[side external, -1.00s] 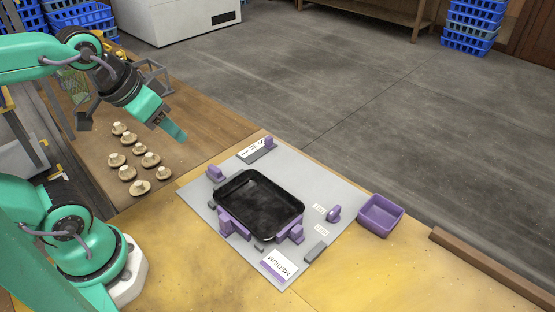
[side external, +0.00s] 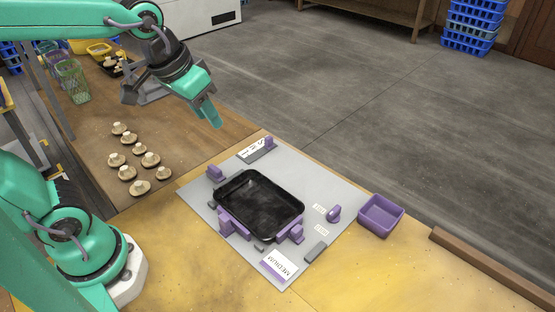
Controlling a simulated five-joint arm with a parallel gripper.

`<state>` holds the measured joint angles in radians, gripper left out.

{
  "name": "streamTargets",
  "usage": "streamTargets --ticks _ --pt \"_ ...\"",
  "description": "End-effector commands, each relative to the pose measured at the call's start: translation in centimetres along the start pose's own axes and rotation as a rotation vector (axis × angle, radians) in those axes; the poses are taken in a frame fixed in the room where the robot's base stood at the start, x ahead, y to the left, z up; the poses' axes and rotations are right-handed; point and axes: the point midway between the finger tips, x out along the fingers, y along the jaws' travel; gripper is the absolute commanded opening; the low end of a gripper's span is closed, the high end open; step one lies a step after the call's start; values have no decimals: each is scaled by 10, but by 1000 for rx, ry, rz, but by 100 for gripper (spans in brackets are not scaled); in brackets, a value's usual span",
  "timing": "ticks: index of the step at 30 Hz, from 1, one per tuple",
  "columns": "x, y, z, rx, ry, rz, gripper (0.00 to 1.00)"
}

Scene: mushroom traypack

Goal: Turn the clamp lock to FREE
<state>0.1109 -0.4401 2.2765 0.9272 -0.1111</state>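The clamp lock appears to be the small purple knob (side external: 334,213) on the right side of the grey board (side external: 345,195). Two small white labels stand beside it, the upper label (side external: 319,209) and the lower label (side external: 321,230); their words are too small to read. A black tray (side external: 258,204) sits on the board between purple clamp blocks (side external: 234,224). My gripper (side external: 212,115) is in the air above and behind the board, up and left of the knob and well apart from it. Its fingers point down; I cannot tell whether they are parted.
A purple bin (side external: 381,215) stands right of the board. A card reading MEDIUM (side external: 279,264) lies at the front corner. Several mushrooms (side external: 128,172) lie on the brown table at left. A wooden bar (side external: 490,266) runs along the right edge. The yellow front surface is clear.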

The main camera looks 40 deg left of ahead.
Motion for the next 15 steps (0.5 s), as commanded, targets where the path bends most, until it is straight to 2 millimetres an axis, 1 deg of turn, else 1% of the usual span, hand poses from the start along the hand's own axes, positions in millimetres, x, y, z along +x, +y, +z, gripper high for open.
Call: streamTargets --ticks 1,6,11,15 --pt "5 6 -8 3 -18 4 35" --pt "20 25 -34 0 -67 12 35" --pt "39 45 -55 -2 -114 15 35" --pt "59 64 -70 -2 -155 16 35"
